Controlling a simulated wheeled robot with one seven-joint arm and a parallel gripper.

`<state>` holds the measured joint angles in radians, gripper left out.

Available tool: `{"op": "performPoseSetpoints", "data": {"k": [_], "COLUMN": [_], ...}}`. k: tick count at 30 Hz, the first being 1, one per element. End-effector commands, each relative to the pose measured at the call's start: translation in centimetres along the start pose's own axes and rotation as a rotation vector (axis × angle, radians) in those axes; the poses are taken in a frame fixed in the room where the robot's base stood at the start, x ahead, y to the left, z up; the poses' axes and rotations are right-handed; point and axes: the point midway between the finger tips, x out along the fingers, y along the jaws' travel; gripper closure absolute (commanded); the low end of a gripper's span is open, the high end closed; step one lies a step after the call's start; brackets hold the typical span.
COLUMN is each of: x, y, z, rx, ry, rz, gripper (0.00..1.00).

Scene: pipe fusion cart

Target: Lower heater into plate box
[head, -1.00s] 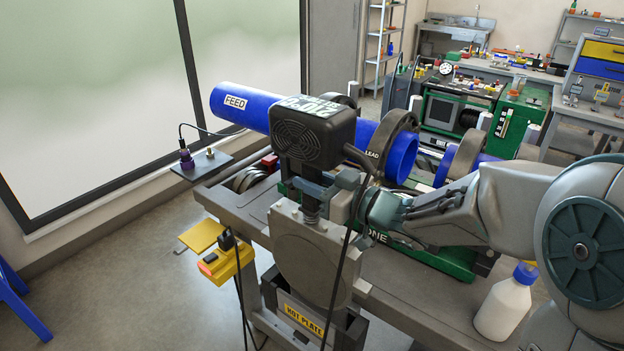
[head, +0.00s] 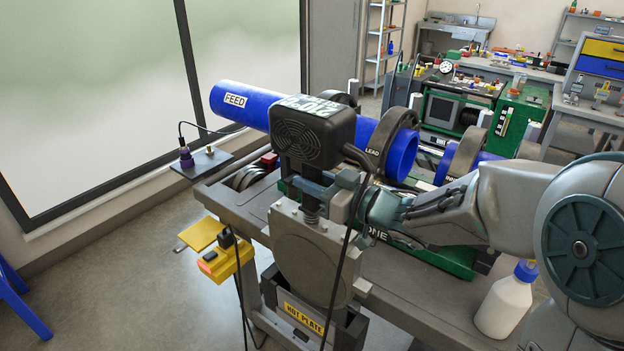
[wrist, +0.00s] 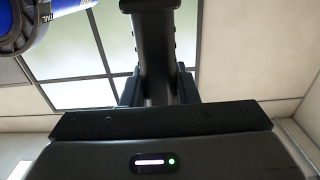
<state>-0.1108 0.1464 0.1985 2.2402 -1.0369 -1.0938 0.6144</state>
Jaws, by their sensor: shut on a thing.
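The heater has a black vented housing (head: 312,132) on top and a round grey plate (head: 308,250) hanging upright below it. My gripper (head: 345,197) is shut on the heater's dark handle, at the right of its neck. The handle also shows in the wrist view (wrist: 155,50), running up from between the jaws. The plate box, a dark open-topped box labelled HOT PLATE (head: 303,318), is under the heater at the cart's front. The plate's lower edge overlaps the box opening. How deep it sits inside, and whether it touches the walls, I cannot tell.
A yellow switch box (head: 225,262) with a cable hangs left of the plate box. The blue FEED pipe (head: 240,105) lies clamped behind the heater. A white bottle with a blue cap (head: 505,302) stands on the cart at right. A black cable hangs in front of the plate.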

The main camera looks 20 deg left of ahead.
Motion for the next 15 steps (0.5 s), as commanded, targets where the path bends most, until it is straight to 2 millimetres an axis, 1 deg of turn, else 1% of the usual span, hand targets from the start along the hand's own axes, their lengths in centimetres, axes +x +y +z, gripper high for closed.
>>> {"op": "performPoseSetpoints", "data": {"k": [1,15], "x": [0.1,0.1], "y": [0.0,0.0], "z": [-0.8,0.6], "rx": [-0.010,-0.009], "ry": [0.021,0.021], "rz": [-0.002,-0.002], "gripper": [1.00,1.00]}}
